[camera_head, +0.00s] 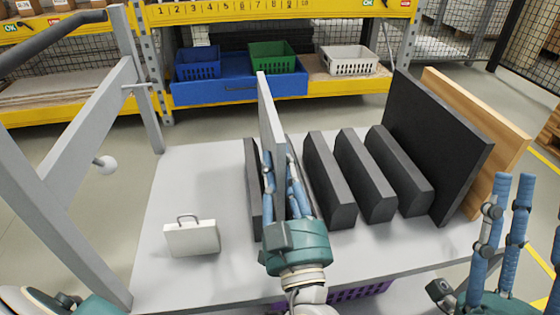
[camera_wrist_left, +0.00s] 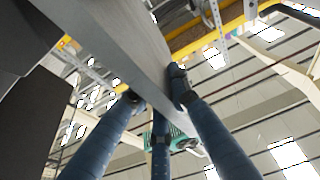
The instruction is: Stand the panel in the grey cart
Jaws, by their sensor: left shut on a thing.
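A thin light grey panel (camera_head: 271,115) stands nearly upright on edge above the deck of the grey cart (camera_head: 200,190). My left gripper (camera_head: 279,152) is shut on the panel, with blue fingers on both sides of it. The panel (camera_wrist_left: 112,42) fills the upper middle of the left wrist view, with the fingers (camera_wrist_left: 155,88) at its edge. Dark dividers stand on both sides, one on the left (camera_head: 252,190) and one on the right (camera_head: 325,180). The panel's lower edge is hidden by my gripper, so I cannot tell whether it touches the deck. My right gripper (camera_head: 512,185) is open and empty.
More dark dividers (camera_head: 362,175) stand to the right, then a large black panel (camera_head: 435,145) and a wooden panel (camera_head: 510,150). A white case (camera_head: 191,238) sits on the deck at left. The cart's grey frame (camera_head: 90,120) rises at left. A shelf with bins (camera_head: 272,58) is behind.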

